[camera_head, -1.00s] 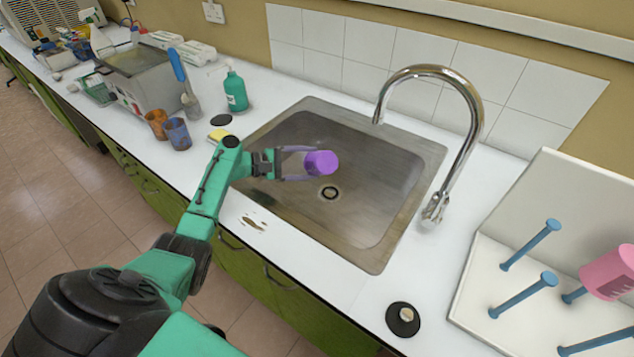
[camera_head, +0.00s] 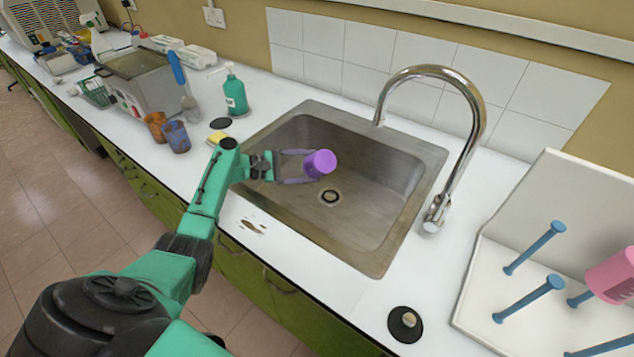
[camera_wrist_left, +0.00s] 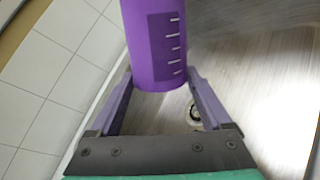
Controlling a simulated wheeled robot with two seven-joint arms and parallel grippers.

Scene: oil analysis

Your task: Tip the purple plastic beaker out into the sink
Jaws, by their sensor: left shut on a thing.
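The purple plastic beaker (camera_head: 321,163) is held by my left gripper (camera_head: 298,167) above the sink basin, a little left of the drain in the picture. It looks tilted in the head view. In the left wrist view the beaker (camera_wrist_left: 155,45) stands between the two fingers of my left gripper (camera_wrist_left: 160,95), with white scale marks on its side. The fingers are shut on it. The steel sink (camera_head: 370,170) has a round drain (camera_head: 330,197) in its floor. What is inside the beaker is hidden. My right gripper is in neither view.
A curved chrome tap (camera_head: 470,110) rises at the sink's right side. A white rack with blue pegs (camera_head: 535,248) and a pink beaker (camera_head: 612,275) stands at the right. A green bottle (camera_head: 235,93), an orange cup (camera_head: 155,125) and a blue cup (camera_head: 176,136) stand left of the sink.

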